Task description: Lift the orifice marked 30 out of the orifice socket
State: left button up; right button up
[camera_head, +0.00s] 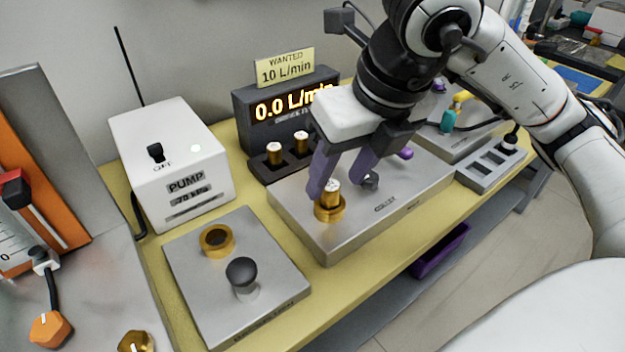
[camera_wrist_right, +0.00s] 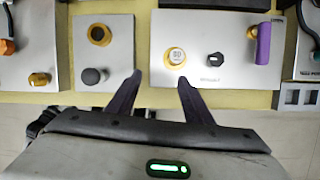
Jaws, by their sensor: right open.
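A small brass orifice with a white top (camera_head: 332,189) stands upright in the brass ring of the orifice socket (camera_head: 329,211), on a grey metal block. In the right wrist view the orifice's white top (camera_wrist_right: 177,56) carries a two-digit mark, possibly 30, too small to read surely. My right gripper (camera_head: 333,186) has purple fingers and is open. In the head view its fingers overlap the orifice area. In the right wrist view the fingertips (camera_wrist_right: 159,78) are short of the orifice, which appears beyond the right fingertip, not between them. My left gripper is not in view.
A dark rack (camera_head: 263,171) holding more white-topped orifices stands behind the block, below the flow display reading 0.0 L/min (camera_head: 285,107). A black knob (camera_head: 371,181) stands beside the socket. A plate with a dark knob (camera_head: 241,271) and the white pump box (camera_head: 172,165) are left.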

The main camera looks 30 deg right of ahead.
aim_at(333, 188)
jog(key=shift+m+t+h, duration=0.3)
jog(key=shift+m+h, duration=0.1)
jog(key=shift+h, duration=0.2)
jog(key=w+d+f, duration=0.2)
jog(key=f, duration=0.1)
jog(key=shift+w+d+b, duration=0.25)
jog(key=shift+d+b, duration=0.1)
jog(key=x, duration=0.5)
jog(key=shift+w+a+f, duration=0.2)
jog(key=shift+f, duration=0.1)
grip_shut()
jog(key=shift+r, duration=0.1)
